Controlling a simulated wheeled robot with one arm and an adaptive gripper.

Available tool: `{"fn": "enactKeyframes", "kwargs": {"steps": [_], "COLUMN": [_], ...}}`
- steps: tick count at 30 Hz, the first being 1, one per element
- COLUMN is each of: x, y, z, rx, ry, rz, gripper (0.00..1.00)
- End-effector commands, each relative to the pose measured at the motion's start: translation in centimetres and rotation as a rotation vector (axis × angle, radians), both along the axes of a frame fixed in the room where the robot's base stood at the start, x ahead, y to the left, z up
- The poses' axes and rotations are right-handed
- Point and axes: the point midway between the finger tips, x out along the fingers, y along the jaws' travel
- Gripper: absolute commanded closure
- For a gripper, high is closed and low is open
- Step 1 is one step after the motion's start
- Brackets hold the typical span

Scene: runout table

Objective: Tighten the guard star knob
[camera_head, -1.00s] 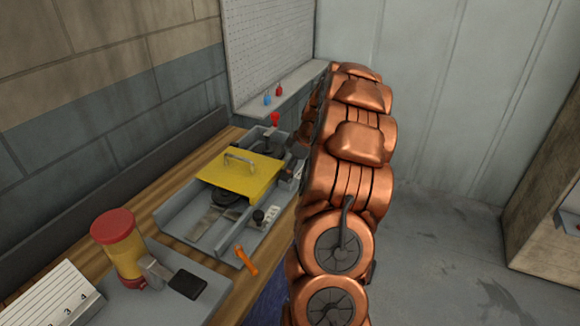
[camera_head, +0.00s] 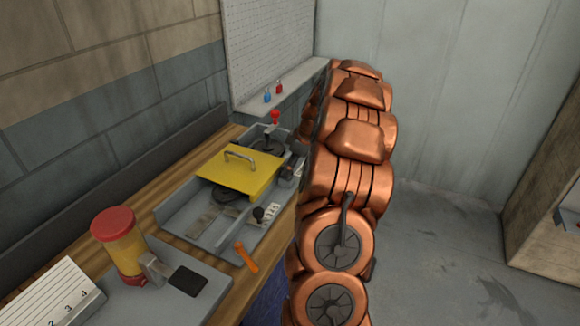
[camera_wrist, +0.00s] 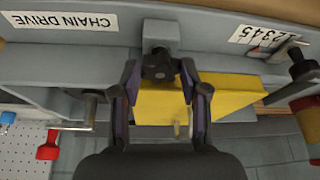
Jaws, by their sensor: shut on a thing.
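In the wrist view the dark star knob (camera_wrist: 158,65) sits against a grey block on the machine's side, near the CHAIN DRIVE label. My gripper (camera_wrist: 159,75) has one finger on each side of the knob and is shut on it. The yellow guard (camera_head: 240,172) lies flat over the grey machine tray, with a metal handle on top. The guard also shows behind my fingers in the wrist view (camera_wrist: 228,97). In the head view my arm hides most of my gripper. The knob's threads and seating are hidden.
An orange handle (camera_head: 246,257) lies at the tray's near end. A red-lidded yellow container (camera_head: 120,247) and a numbered white rack (camera_head: 57,292) stand nearer. A red-knobbed lever (camera_head: 274,118) stands beyond the guard. Open floor lies right of my arm.

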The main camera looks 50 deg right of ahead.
Motion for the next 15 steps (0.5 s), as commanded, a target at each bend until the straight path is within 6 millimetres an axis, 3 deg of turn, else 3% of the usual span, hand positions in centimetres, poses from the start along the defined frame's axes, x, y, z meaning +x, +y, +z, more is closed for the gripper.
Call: {"fn": "enactKeyframes", "kwargs": {"steps": [15], "x": [-0.13], "y": [0.22], "z": [-0.3], "rx": [-0.004], "ry": [-0.003], "rz": [-0.262], "gripper": [0.91]}}
